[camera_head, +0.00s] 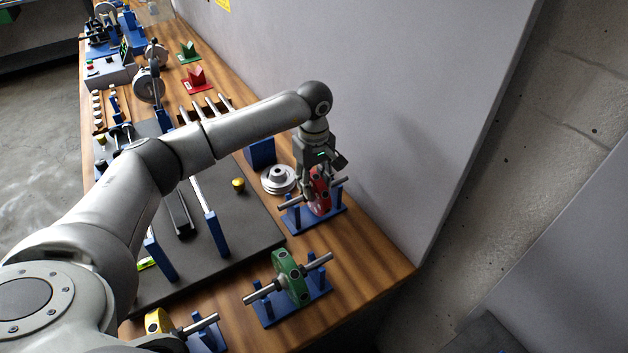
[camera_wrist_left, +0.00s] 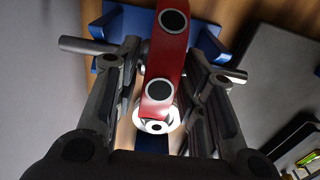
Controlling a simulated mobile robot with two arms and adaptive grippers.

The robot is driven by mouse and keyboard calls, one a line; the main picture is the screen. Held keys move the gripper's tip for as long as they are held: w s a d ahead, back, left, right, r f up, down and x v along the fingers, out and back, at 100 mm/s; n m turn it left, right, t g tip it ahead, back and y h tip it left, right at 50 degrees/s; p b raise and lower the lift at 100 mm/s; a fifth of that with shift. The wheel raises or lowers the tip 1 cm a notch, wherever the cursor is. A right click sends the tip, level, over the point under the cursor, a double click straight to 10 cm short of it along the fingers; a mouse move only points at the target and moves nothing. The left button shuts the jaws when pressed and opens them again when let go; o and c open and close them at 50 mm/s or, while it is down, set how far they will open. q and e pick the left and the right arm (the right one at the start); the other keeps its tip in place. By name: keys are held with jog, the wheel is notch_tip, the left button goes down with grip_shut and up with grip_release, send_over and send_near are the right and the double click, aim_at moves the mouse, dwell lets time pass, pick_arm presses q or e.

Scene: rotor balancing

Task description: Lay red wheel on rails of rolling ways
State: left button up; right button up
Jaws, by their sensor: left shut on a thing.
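The red wheel (camera_head: 319,192) sits on its shaft in a blue stand (camera_head: 328,221) at the right side of the bench, near the wall. My left gripper (camera_head: 317,186) reaches down over it and is shut on it. In the left wrist view the red wheel (camera_wrist_left: 168,62) lies between the two fingers, with its grey shaft (camera_wrist_left: 85,45) sticking out on both sides. The rolling ways are a dark plate (camera_head: 252,222) with pale rails (camera_head: 203,203) on blue posts, left of the stand; my arm hides part of them. My right gripper is not in view.
A green wheel (camera_head: 290,277) rests in a blue stand in front, and a yellow one (camera_head: 158,321) is partly hidden by my arm. A stepped grey disc (camera_head: 279,179) and a blue block (camera_head: 260,152) stand close to the gripper. The grey wall (camera_head: 380,110) is close on the right.

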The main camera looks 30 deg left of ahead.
pick_arm(q)
jog(key=shift+s+f, duration=0.35)
jog(key=shift+f, duration=0.1)
grip_shut()
jog(key=shift+w+r+p, duration=0.25)
jog(key=shift+r+p, duration=0.05)
jog(key=shift+r, duration=0.25)
jog(key=shift+w+r+p, duration=0.25)
jog(key=shift+r, duration=0.25)
notch_tip(320, 180, up, 3)
jog(key=shift+d+r+p, duration=0.1)
jog(key=shift+r+p, duration=0.05)
jog(key=shift+p, duration=0.5)
jog(key=shift+r, duration=0.5)
